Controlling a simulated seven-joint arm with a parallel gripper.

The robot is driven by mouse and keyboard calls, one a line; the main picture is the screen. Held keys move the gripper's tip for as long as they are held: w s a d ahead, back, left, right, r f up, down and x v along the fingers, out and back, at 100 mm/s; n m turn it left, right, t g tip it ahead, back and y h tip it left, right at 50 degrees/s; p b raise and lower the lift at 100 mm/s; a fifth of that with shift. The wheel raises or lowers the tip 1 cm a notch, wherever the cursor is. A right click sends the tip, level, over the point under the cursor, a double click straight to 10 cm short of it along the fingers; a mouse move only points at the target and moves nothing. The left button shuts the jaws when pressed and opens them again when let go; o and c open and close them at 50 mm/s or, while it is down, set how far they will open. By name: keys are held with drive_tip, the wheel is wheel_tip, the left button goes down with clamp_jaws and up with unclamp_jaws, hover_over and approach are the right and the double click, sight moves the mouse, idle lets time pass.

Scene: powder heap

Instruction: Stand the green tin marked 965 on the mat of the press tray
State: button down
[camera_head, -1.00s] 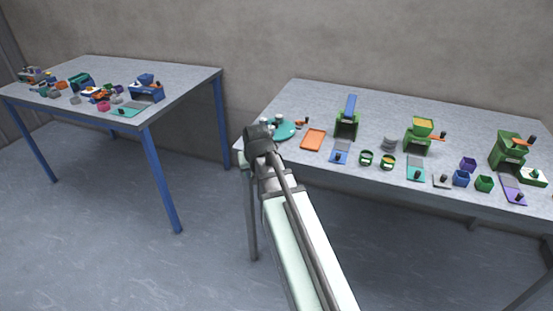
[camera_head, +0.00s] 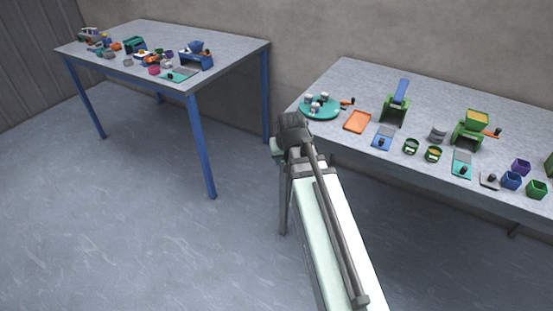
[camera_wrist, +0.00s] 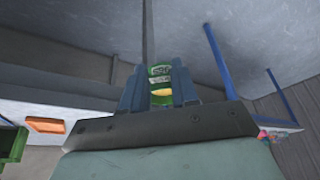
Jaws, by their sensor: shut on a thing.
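My gripper (camera_wrist: 160,90) is shut on a green tin (camera_wrist: 161,74) in the wrist view. The tin shows a pale label, too small to read, and a yellow patch. In the head view my arm end hides the jaws and the held tin. Two other green tins (camera_head: 411,146) (camera_head: 433,153) stand on the right table. A green press-like machine with a blue lever (camera_head: 398,103) stands behind a small blue tray (camera_head: 384,131). I cannot tell which tray is the press tray.
The right table (camera_head: 345,87) also holds a teal turntable (camera_head: 317,112), an orange tray (camera_head: 357,122) and a green hopper machine (camera_head: 470,134). The left table (camera_head: 228,50) holds a blue machine (camera_head: 196,60) and several small items. Open floor (camera_head: 130,210) lies between and before them.

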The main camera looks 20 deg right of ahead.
drive_tip(key=d+r+m, duration=0.2)
drive_tip(key=d, duration=0.9)
drive_tip(key=d+r+m+h, duration=0.1)
drive_tip(key=d+r, duration=0.2)
drive_tip(key=d, duration=0.9)
drive_tip(key=d+r+m+h, duration=0.1)
drive_tip(key=d+r+m, duration=0.1)
drive_tip(key=d, duration=1)
drive_tip(key=shift+d+r+m+g, duration=0.15)
drive_tip(key=shift+r+m+g, duration=0.15)
drive_tip(key=shift+r+g, duration=0.1)
drive_tip(key=w+d+r, duration=0.2)
drive_tip(key=w+d, duration=0.1)
drive_tip(key=d, duration=0.2)
drive_tip(key=shift+m, duration=0.5)
drive_tip(key=shift+s+d+f, duration=0.1)
drive_tip(key=shift+f, duration=3.1)
drive_tip(key=shift+f, duration=0.45)
drive_tip(key=shift+c, duration=1.9)
unclamp_jaws()
drive_tip(key=shift+r, duration=0.1)
wheel_tip(320, 180, up, 7)
